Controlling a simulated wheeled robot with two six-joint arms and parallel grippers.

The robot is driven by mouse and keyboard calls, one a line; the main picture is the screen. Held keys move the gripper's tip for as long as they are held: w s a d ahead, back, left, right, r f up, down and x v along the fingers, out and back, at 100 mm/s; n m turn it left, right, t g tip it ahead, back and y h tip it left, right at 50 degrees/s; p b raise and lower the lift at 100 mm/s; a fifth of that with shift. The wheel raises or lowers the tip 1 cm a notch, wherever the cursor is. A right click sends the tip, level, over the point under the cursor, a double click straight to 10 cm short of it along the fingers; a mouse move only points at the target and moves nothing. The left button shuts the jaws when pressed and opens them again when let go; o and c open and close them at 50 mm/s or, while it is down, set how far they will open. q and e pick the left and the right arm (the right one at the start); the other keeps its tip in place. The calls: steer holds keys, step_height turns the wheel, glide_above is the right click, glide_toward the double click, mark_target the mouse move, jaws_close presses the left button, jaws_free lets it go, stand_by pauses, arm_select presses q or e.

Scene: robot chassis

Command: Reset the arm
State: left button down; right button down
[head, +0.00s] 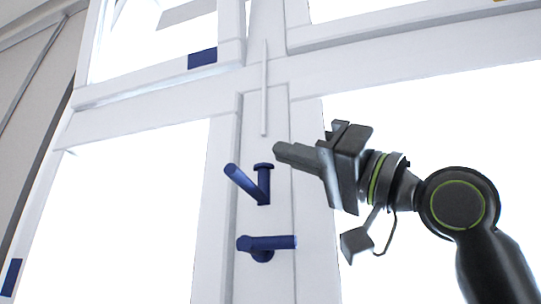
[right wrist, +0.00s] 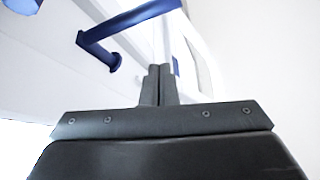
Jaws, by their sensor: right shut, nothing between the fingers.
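My right arm (head: 455,205) comes in from the right in the head view. Its gripper (head: 282,152) is shut and empty, pointing left in front of the window frame, just above and right of the blue handles. In the right wrist view the closed fingers (right wrist: 158,75) stand together at the middle. An upper blue handle (head: 245,183) with a slanted lever sits on the white post, left of and below the fingertips. It seems apart from them. My left gripper is not in view.
A lower blue handle (head: 266,244) lies level on the same white window post (head: 270,100). Bright window panes (head: 430,120) fill both sides. A blue hinge piece (head: 202,58) is at upper left and a grey wall panel (head: 25,100) at far left.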

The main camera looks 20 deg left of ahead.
steer(key=v, duration=0.1)
steer(key=b+v, duration=0.1)
steer(key=v, duration=0.1)
steer(key=w+b+v, duration=0.1)
steer(key=v, duration=0.1)
steer(key=shift+d+f, duration=0.2)
steer(key=shift+f, duration=0.05)
